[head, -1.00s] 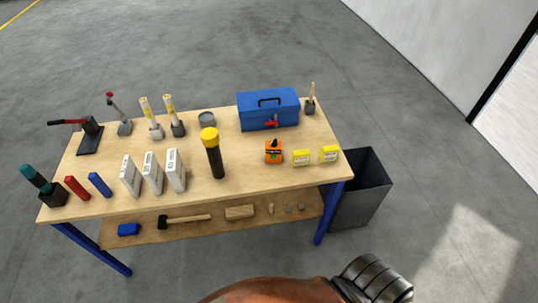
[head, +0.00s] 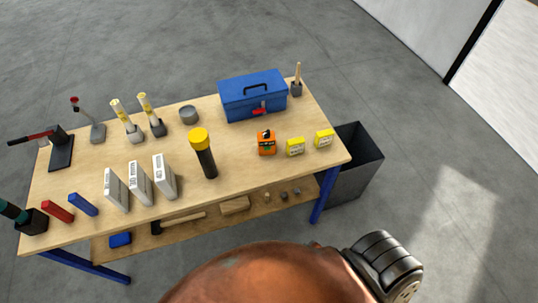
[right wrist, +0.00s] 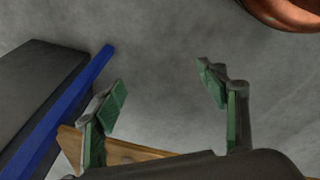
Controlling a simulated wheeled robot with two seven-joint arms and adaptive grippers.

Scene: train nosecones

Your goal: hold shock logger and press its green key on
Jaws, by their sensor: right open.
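The shock logger looks to be the small orange box (head: 267,142) with a black top, upright on the right part of the workbench in the head view. A small green patch shows on its front; the key is too small to make out. My right gripper (right wrist: 165,90) shows in the right wrist view, open and empty, with green-padded fingers wide apart over grey floor. It is apart from the orange box, which that view does not show. My left gripper is in neither view.
The workbench (head: 235,160) carries a blue toolbox (head: 252,95), yellow boxes (head: 295,147), a yellow-capped black torch (head: 204,153) and white binders (head: 140,184). A dark bin (head: 352,165) stands at its right end. Bare bench lies in front of the orange box.

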